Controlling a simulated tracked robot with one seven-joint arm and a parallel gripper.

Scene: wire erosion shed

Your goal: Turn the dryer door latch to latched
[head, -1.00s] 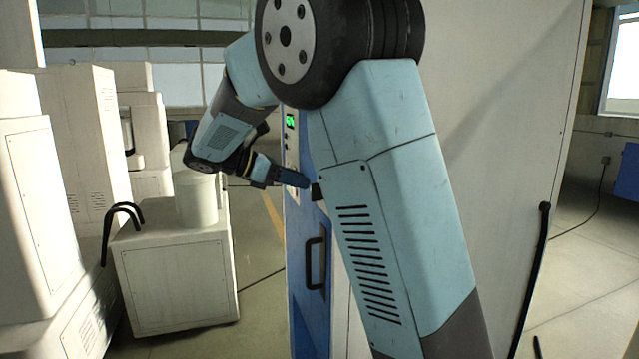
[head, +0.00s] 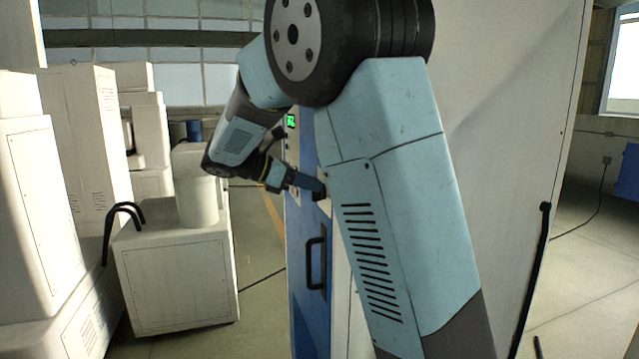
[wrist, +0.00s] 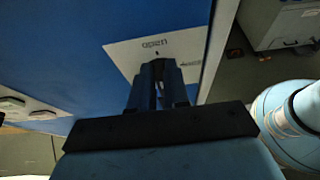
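The blue dryer door (head: 307,300) stands upright left of my upper arm in the head view, with a black pull handle (head: 316,260). The dark latch (head: 321,197) sits above that handle, beside my gripper (head: 318,188), whose fingertips are at it. In the wrist view a white label plate (wrist: 125,52) on the blue door (wrist: 75,35) reads "open" at its top. A smaller, unreadable word and mark are at its right. My gripper (wrist: 158,75) points at this plate, its fingers a narrow gap apart. The fingers mostly hide the latch there, so its angle and any grip are unclear.
A green-lit display (head: 291,121) is above the latch. White cabinets (head: 80,130) fill the left side, and a low white box (head: 180,285) carries a pale cylinder (head: 197,203). A strip of floor (head: 258,290) between box and door is open except for a cable.

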